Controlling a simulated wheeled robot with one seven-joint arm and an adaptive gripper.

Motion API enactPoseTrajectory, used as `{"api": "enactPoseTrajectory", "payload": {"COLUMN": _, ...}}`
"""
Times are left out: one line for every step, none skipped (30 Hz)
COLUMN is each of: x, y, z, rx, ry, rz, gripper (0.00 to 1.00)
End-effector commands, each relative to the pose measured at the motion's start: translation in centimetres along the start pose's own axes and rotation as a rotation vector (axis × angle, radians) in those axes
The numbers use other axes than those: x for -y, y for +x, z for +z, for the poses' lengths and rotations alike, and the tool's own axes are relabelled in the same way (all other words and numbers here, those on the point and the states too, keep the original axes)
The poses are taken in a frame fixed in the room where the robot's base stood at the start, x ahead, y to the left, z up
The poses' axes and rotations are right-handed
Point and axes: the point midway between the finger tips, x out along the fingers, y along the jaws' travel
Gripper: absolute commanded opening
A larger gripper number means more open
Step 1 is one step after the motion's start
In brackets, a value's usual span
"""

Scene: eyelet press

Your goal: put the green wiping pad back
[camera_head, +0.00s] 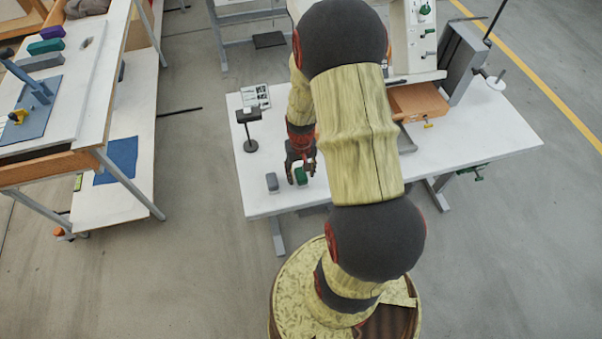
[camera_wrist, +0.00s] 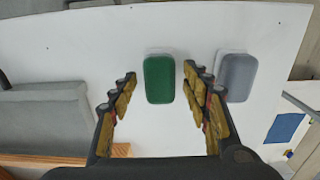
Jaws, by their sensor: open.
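A green pad (camera_head: 301,176) lies on the white table (camera_head: 465,145) near its front left edge. In the wrist view the green pad (camera_wrist: 159,79) shows whole, upright in the picture, between my fingertips. My gripper (camera_head: 300,160) is open and points down at it; in the wrist view my gripper (camera_wrist: 158,82) has a finger to each side with a gap to the pad, and nothing is held. How far above the pad the fingertips are I cannot tell. A grey pad (camera_wrist: 237,78) lies to the right in the wrist view, and left of the green one in the head view (camera_head: 272,182).
A small black stand with a sign (camera_head: 250,130) is behind the pads. My arm hides the table's middle. A brown bin (camera_head: 418,101) and press stand right. The left bench (camera_head: 92,75) holds purple (camera_head: 52,32), green (camera_head: 46,46) and grey (camera_head: 40,62) blocks.

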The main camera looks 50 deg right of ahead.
Motion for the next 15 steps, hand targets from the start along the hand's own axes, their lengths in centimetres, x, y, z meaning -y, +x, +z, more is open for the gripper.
{"api": "enactPoseTrajectory", "payload": {"x": 0.0, "y": -0.9, "z": -0.1, "rx": -0.004, "ry": 0.000, "rz": 0.000, "gripper": 0.48}}
{"api": "enactPoseTrajectory", "payload": {"x": 0.0, "y": -1.4, "z": -0.2, "rx": -0.004, "ry": 0.000, "rz": 0.000, "gripper": 0.48}}
{"api": "enactPoseTrajectory", "payload": {"x": 0.0, "y": -2.1, "z": -0.2, "rx": -0.005, "ry": 0.000, "rz": 0.000, "gripper": 0.48}}
{"api": "enactPoseTrajectory", "payload": {"x": 0.0, "y": -2.6, "z": -0.2, "rx": -0.005, "ry": 0.000, "rz": 0.000, "gripper": 0.48}}
{"api": "enactPoseTrajectory", "payload": {"x": 0.0, "y": -3.3, "z": -0.2, "rx": -0.005, "ry": 0.000, "rz": 0.000, "gripper": 0.48}}
{"api": "enactPoseTrajectory", "payload": {"x": 0.0, "y": -4.2, "z": -0.1, "rx": -0.005, "ry": 0.000, "rz": 0.000, "gripper": 0.48}}
{"api": "enactPoseTrajectory", "payload": {"x": 0.0, "y": -4.8, "z": -0.2, "rx": -0.006, "ry": 0.000, "rz": 0.000, "gripper": 0.48}}
{"api": "enactPoseTrajectory", "payload": {"x": 0.0, "y": -5.5, "z": -0.1, "rx": -0.005, "ry": 0.000, "rz": 0.000, "gripper": 0.48}}
{"api": "enactPoseTrajectory", "payload": {"x": 0.0, "y": -6.3, "z": -0.1, "rx": -0.004, "ry": 0.000, "rz": 0.000, "gripper": 0.48}}
{"api": "enactPoseTrajectory", "payload": {"x": 0.0, "y": -6.9, "z": -0.2, "rx": -0.005, "ry": 0.000, "rz": 0.000, "gripper": 0.48}}
{"api": "enactPoseTrajectory", "payload": {"x": 0.0, "y": -7.5, "z": -0.2, "rx": -0.006, "ry": 0.000, "rz": 0.000, "gripper": 0.48}}
{"api": "enactPoseTrajectory", "payload": {"x": 0.0, "y": -8.2, "z": -0.1, "rx": -0.005, "ry": 0.000, "rz": 0.000, "gripper": 0.48}}
{"api": "enactPoseTrajectory", "payload": {"x": 0.0, "y": -8.7, "z": -0.1, "rx": -0.004, "ry": 0.000, "rz": 0.000, "gripper": 0.48}}
{"api": "enactPoseTrajectory", "payload": {"x": 0.0, "y": -9.2, "z": -0.1, "rx": -0.003, "ry": 0.000, "rz": 0.000, "gripper": 0.48}}
{"api": "enactPoseTrajectory", "payload": {"x": 0.0, "y": -9.8, "z": -0.1, "rx": -0.003, "ry": 0.000, "rz": 0.000, "gripper": 0.48}}
